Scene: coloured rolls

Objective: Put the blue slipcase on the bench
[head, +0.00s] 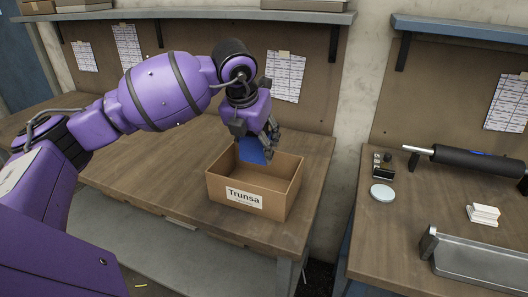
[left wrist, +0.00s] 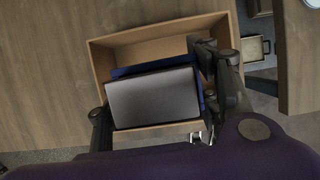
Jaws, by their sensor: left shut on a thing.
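The blue slipcase (head: 252,151) is tilted in my left gripper (head: 266,142), at the open top of a cardboard box. In the left wrist view, a dark grey face (left wrist: 152,98) with blue edges lies between the two fingers of the gripper (left wrist: 158,112). Whether that blue all belongs to one thing, I cannot tell. The wooden bench (head: 135,178) on the left carries the box. A second bench (head: 400,228) is at the right. My right gripper is out of view.
The cardboard box (head: 281,206), labelled Trunsa, stands near the left bench's right end. A gap separates the benches. On the right bench are a black roller (head: 470,160), a pale disc (head: 382,193), a small dark device (head: 383,168), a white block (head: 484,214) and a metal tray (head: 470,262).

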